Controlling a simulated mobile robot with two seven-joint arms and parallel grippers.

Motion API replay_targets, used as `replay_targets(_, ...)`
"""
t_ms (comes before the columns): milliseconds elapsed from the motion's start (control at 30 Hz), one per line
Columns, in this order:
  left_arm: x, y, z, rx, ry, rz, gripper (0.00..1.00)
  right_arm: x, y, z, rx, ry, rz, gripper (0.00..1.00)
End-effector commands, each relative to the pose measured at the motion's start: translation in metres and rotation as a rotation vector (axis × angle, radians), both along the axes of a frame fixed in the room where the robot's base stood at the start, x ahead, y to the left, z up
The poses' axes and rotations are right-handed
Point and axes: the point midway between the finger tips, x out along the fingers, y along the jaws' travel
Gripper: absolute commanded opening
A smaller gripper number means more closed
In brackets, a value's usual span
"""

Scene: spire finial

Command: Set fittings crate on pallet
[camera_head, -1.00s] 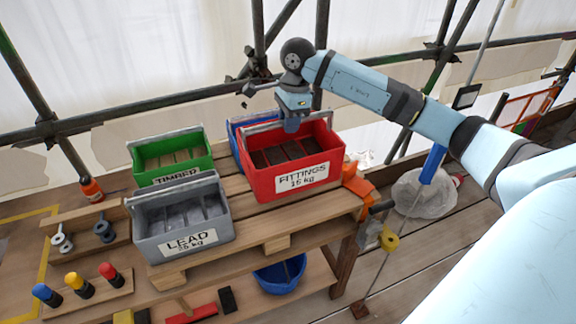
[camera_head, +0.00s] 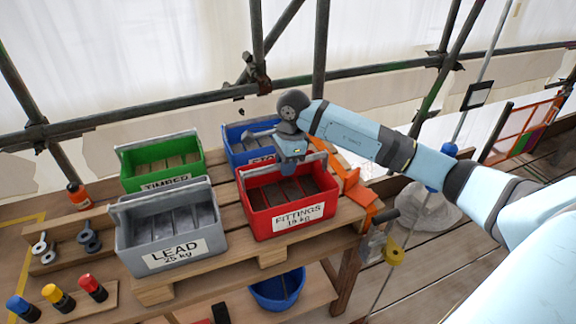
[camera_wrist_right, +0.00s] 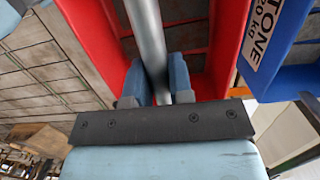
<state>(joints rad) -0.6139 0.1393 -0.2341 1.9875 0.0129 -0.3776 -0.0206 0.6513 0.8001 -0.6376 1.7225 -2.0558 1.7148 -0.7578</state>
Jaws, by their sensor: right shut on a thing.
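The red fittings crate (camera_head: 288,222), labelled "FITTINGS 15 kg", is upright at the front right of the wooden pallet (camera_head: 205,278). Its underside meets or nearly meets the slats; I cannot tell if it bears its full weight there. My right gripper (camera_head: 289,160) is above the crate, shut on its grey bar handle. In the right wrist view the fingers (camera_wrist_right: 160,78) close around the handle (camera_wrist_right: 147,35), with the red crate wall (camera_wrist_right: 88,45) beside them. My left gripper is not in view.
The grey lead crate (camera_head: 170,240) stands close left of the fittings crate. The green timber crate (camera_head: 162,160) and blue stone crate (camera_head: 236,142) stand behind. An orange clamp-like piece (camera_head: 352,190) is at the right edge. Scaffold poles (camera_head: 190,100) run behind.

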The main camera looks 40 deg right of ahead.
Motion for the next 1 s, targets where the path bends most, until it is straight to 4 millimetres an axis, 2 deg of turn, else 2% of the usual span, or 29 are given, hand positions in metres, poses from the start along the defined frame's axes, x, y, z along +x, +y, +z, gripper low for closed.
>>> replay_targets(267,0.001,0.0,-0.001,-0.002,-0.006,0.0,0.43,0.0,0.0,-0.003,0.0,-0.001,0.0,0.0)
replay_targets(300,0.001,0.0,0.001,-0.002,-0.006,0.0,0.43,0.0,0.0,-0.002,-0.001,0.0,0.0,0.3)
replay_targets(367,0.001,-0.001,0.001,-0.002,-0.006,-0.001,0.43,0.0,0.0,-0.002,-0.001,0.001,0.0,0.44)
replay_targets(400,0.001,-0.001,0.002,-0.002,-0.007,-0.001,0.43,0.0,0.0,-0.002,-0.001,0.001,0.0,0.46)
replay_targets(733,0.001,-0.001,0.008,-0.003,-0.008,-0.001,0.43,0.0,0.0,0.004,0.0,0.0,0.0,0.46)
replay_targets(867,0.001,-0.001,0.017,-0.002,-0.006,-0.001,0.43,0.0,-0.003,0.025,-0.003,-0.002,-0.001,0.46)
replay_targets(1000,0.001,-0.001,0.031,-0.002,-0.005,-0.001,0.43,-0.001,-0.007,0.057,-0.003,-0.003,0.0,0.46)
